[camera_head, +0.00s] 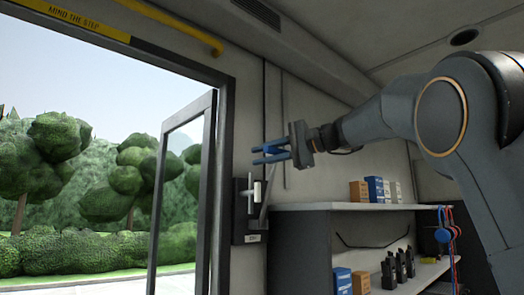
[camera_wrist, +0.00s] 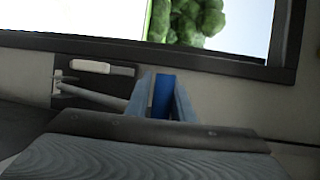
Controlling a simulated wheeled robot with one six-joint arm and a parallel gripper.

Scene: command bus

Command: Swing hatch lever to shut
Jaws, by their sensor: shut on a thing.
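The hatch lever (camera_head: 265,193) is a thin grey bar that slants up from a dark wall plate (camera_head: 239,225) beside the doorway. It also shows in the wrist view (camera_wrist: 95,97), running from its pivot on the plate towards my fingers. My gripper (camera_head: 266,154) has blue fingers pointing left, at the upper, free end of the lever. A pale handle (camera_wrist: 90,66) sits on the plate beside the lever.
A framed door panel (camera_head: 184,190) stands open left of the plate, with trees outside. A shelf (camera_head: 340,207) with small boxes and radios is to the right, below my arm. A yellow rail (camera_head: 170,22) runs above the doorway.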

